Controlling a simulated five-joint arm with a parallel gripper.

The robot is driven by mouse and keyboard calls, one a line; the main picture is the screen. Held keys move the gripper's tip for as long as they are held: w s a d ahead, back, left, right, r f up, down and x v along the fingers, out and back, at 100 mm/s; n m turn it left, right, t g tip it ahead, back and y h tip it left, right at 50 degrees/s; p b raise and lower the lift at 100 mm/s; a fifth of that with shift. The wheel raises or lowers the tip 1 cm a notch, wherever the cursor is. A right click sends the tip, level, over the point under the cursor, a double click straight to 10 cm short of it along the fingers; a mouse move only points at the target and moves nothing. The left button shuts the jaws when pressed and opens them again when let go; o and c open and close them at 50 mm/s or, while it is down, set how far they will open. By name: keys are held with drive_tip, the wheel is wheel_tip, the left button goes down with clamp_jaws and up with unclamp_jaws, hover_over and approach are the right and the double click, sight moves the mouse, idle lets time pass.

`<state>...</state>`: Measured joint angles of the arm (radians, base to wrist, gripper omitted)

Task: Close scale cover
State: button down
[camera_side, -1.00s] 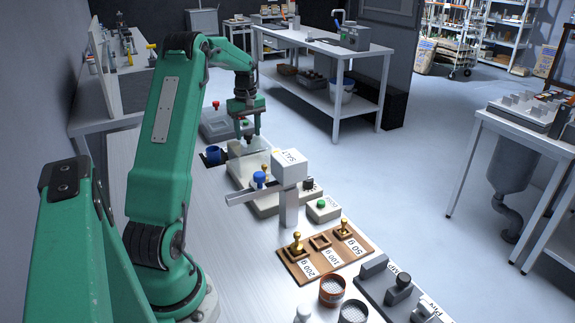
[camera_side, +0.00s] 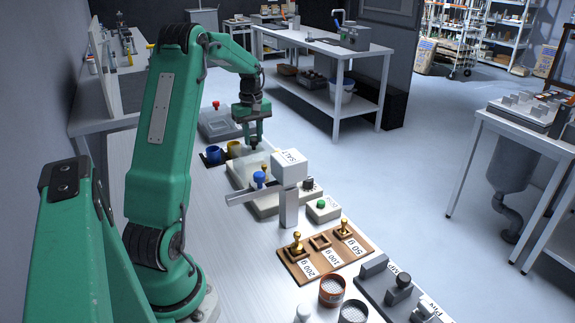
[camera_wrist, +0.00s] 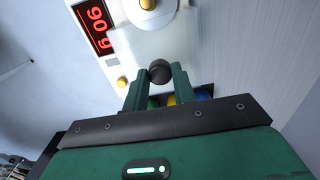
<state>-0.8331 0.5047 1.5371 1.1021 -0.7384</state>
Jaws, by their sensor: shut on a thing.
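The pale scale (camera_side: 268,207) stands on the bench beyond the hopper, with a translucent cover (camera_side: 240,172) at its far part. My gripper (camera_side: 254,146) is at the far end of this cover. In the wrist view, my gripper (camera_wrist: 160,85) is shut on a dark round knob (camera_wrist: 160,70), which I take to be the cover's knob. The scale's red display (camera_wrist: 97,24) is lit there. A brass weight (camera_wrist: 148,4) shows at the top edge. How far the cover extends is hard to see.
The white salt hopper (camera_side: 289,168) on its post stands close on the near side. A blue cup (camera_side: 212,154) and a yellow cup (camera_side: 233,149) stand behind. A wooden weight rack (camera_side: 325,256) lies nearer. The bench left of it is clear.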

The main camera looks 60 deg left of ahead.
drive_tip(key=d, duration=0.8)
drive_tip(key=shift+r, duration=0.1)
drive_tip(key=c, duration=1.1)
unclamp_jaws()
drive_tip(key=shift+c, duration=0.2)
wheel_tip(320, 180, up, 8)
drive_tip(key=shift+d, duration=0.1)
